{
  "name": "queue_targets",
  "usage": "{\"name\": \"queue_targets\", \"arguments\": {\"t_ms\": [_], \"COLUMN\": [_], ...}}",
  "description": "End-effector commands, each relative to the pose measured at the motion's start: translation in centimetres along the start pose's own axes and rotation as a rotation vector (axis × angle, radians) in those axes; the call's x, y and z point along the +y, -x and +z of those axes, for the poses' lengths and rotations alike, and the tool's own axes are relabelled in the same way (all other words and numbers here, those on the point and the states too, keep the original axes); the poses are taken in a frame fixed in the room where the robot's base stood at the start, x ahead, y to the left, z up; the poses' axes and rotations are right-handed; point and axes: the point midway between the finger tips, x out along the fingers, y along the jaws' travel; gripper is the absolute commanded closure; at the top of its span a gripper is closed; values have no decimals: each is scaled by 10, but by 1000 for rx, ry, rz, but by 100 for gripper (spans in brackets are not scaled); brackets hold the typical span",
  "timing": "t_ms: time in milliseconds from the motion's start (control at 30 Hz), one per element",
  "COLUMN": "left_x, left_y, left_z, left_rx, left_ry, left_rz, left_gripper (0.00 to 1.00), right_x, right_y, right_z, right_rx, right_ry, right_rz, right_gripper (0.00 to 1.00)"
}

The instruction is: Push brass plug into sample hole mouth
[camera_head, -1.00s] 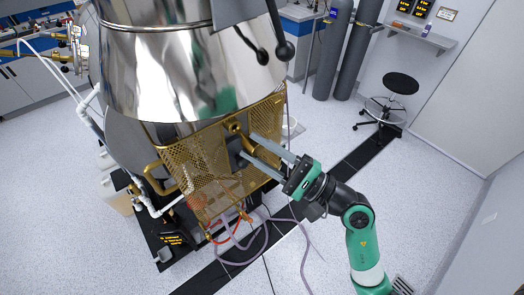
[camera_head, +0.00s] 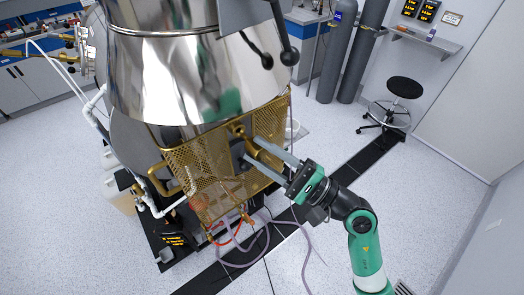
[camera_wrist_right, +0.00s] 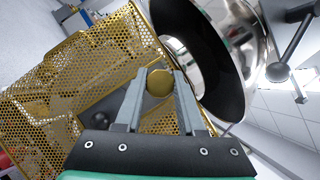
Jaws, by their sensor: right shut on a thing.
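My right gripper (camera_head: 249,148) reaches the front of the perforated brass guard under the big steel vessel. In the right wrist view its two long grey fingers (camera_wrist_right: 160,76) close on the round brass plug (camera_wrist_right: 159,83), whose flat end faces the camera. In the head view the plug is only a small brass patch between the fingers. A dark grey plate (camera_wrist_right: 88,105) lies behind the fingers, in an opening of the guard. The sample hole mouth cannot be made out; the plug and fingers cover that area. I cannot tell whether the plug touches it. My left gripper is not in view.
The perforated brass guard (camera_head: 205,165) surrounds the work area closely. The polished steel vessel (camera_head: 165,75) overhangs it. Black-knobbed levers (camera_head: 290,56) hang above. Loose hoses (camera_head: 262,238) lie below on the floor. The floor to the right is open, with a stool (camera_head: 404,87) further back.

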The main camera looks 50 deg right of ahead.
Motion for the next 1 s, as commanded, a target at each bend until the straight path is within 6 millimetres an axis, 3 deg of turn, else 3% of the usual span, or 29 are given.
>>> {"name": "queue_targets", "arguments": {"t_ms": [1000], "left_x": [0], "left_y": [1], "left_z": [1], "left_rx": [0], "left_ry": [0], "left_rz": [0], "left_gripper": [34], "right_x": [0], "right_y": [-21], "right_z": [-12], "right_rx": [0], "right_ry": [2], "right_rz": [-1], "right_gripper": [100]}}
